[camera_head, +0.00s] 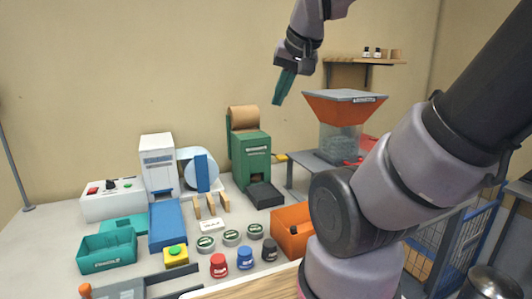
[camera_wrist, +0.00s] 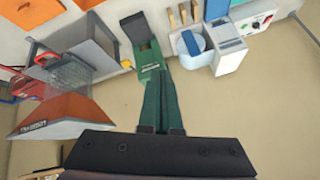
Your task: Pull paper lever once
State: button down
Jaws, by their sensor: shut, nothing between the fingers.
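The green paper machine (camera_head: 250,157) stands at the back of the table with a brown paper roll (camera_head: 243,117) on top and a dark tray at its front. A small yellow-tipped piece (camera_head: 281,157), which looks like its lever, sticks out on its right side. In the wrist view the green machine (camera_wrist: 147,53) is beyond my fingertips, and the yellow tip (camera_wrist: 127,63) shows beside it. My gripper (camera_head: 278,101) has green fingers, shut and empty, in the air above and to the right of the machine. The fingers (camera_wrist: 161,78) hide part of the machine in the wrist view.
A hopper with an orange top (camera_head: 344,108) stands right of the machine, close to the yellow tip. A white machine (camera_head: 157,163) and a white roll (camera_head: 188,168) are at left. Jars, an orange bin (camera_head: 288,222) and a teal bin (camera_head: 106,254) fill the front.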

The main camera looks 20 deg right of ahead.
jog(key=w+d+f+n+t+h, duration=0.15)
jog(key=w+d+f, duration=0.25)
jog(key=w+d, duration=0.45)
jog(key=w+d+f+n+h, duration=0.1)
jog(key=w+d+f+h, duration=0.2)
jog(key=w+d, duration=0.55)
jog(key=w+f+n+y, duration=0.2)
jog(key=w+f+y, duration=0.2)
jog(key=f, duration=0.3)
jog(key=shift+w+a+f, duration=0.35)
jog(key=shift+w+a, duration=0.1)
jog(key=shift+w, duration=0.05)
send_over(280, 156)
jog(key=s, duration=0.3)
notch_tip(280, 156, down, 8)
jog(key=shift+w+r, duration=0.15)
notch_tip(280, 156, down, 2)
jog(key=shift+f, duration=0.15)
jog(key=shift+d+f, duration=0.1)
jog(key=shift+f, duration=0.45)
